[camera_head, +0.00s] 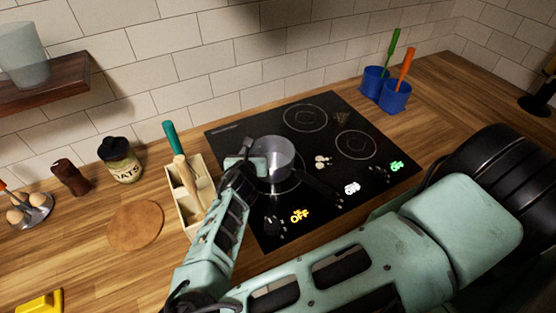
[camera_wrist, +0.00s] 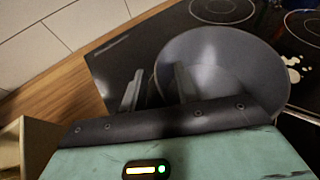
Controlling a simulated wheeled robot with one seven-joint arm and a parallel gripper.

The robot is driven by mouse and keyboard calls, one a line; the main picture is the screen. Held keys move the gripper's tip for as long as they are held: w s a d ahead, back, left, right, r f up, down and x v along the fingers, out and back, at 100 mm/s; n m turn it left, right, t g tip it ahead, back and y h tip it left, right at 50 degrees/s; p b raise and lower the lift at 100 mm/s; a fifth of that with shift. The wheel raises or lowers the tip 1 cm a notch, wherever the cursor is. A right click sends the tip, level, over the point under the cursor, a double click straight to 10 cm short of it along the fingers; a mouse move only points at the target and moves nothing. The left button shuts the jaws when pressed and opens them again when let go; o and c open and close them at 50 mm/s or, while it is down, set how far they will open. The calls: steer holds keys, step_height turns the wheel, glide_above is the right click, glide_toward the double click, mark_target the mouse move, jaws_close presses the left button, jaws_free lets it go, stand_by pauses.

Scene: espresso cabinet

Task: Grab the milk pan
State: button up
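The milk pan (camera_head: 273,158) is a small grey metal pan on the left part of the black stovetop. Its dark handle (camera_head: 318,188) points down and right. My gripper (camera_head: 249,151) is at the pan's left side. In the wrist view the fingers of my gripper (camera_wrist: 158,88) are apart, with the pan's near-left rim seemingly between them. The right finger overlaps the inside of the pan (camera_wrist: 235,60) and the left finger is outside it. I cannot tell whether either finger touches the wall. The pan looks empty.
A divided wooden box (camera_head: 176,206) with a green-handled utensil stands left of the stovetop (camera_head: 330,120). A jar of oats (camera_head: 121,163), a dark grinder (camera_head: 71,178) and a round board (camera_head: 135,225) lie farther left. Two blue cups (camera_head: 385,88) stand at the back right.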

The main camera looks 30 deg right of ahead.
steer(key=shift+s+a+r, duration=0.1)
steer(key=shift+s, duration=0.05)
jaws_close()
stand_by(1.3)
